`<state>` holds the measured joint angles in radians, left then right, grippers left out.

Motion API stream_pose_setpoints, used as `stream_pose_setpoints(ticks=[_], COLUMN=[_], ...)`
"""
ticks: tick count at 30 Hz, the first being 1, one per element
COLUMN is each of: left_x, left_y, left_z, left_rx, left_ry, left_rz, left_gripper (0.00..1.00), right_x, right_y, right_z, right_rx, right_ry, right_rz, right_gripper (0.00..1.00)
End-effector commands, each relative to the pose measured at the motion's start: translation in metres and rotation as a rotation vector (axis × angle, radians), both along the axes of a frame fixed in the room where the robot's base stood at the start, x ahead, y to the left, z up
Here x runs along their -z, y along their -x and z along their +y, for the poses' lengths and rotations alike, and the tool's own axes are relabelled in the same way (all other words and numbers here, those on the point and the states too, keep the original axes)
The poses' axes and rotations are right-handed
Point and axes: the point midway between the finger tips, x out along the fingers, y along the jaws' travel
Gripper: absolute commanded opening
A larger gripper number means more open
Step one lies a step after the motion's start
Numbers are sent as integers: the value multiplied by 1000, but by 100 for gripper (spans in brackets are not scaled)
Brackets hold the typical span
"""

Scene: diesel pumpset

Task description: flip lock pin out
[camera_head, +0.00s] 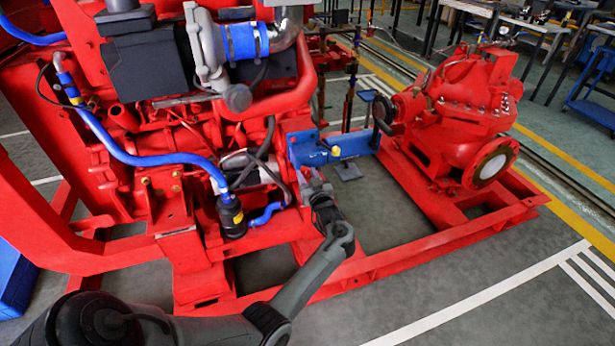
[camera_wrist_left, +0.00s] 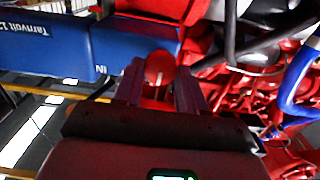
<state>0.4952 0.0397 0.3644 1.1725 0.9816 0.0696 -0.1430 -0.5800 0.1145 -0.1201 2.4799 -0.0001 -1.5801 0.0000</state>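My left gripper (camera_head: 309,176) is at the end of my arm, just below the blue bracket (camera_head: 352,145) between the engine and the pump. A small yellow knob (camera_head: 335,151) sits on the bracket's front face, above and right of the gripper. I cannot tell whether this knob is the lock pin. In the left wrist view, the two fingers of the left gripper (camera_wrist_left: 160,92) stand apart. A rounded red part (camera_wrist_left: 160,67) shows between or behind them; contact cannot be made out. My right gripper is not in view.
The red engine (camera_head: 150,140), with a blue hose (camera_head: 140,157) and black filter (camera_head: 231,215), stands left of the gripper. The red pump (camera_head: 465,110) stands right on the red base frame (camera_head: 400,258). A blue lettered panel (camera_wrist_left: 45,45) is at left in the wrist view.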

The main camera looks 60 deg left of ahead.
Motion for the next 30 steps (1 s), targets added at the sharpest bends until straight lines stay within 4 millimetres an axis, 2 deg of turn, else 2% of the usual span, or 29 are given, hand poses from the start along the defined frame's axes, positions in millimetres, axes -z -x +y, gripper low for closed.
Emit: stream_pose_setpoints(ticks=[1, 6, 14, 22, 30], left_x=[0, 0, -2, -4, -2], left_y=[0, 0, 1, 9, 10], left_z=[0, 0, -6, -42, -44], left_rx=[0, 0, 1, 1, 0], left_ry=[0, 0, 1, 0, -3], left_rz=[0, 0, 0, 0, -3], left_gripper=[26, 0, 0, 0, 0], right_x=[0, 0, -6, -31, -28], right_y=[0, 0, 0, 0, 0], right_z=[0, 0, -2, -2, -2], right_rx=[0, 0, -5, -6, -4], right_ry=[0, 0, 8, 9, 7], right_rz=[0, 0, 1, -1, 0], right_gripper=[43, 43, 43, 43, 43])
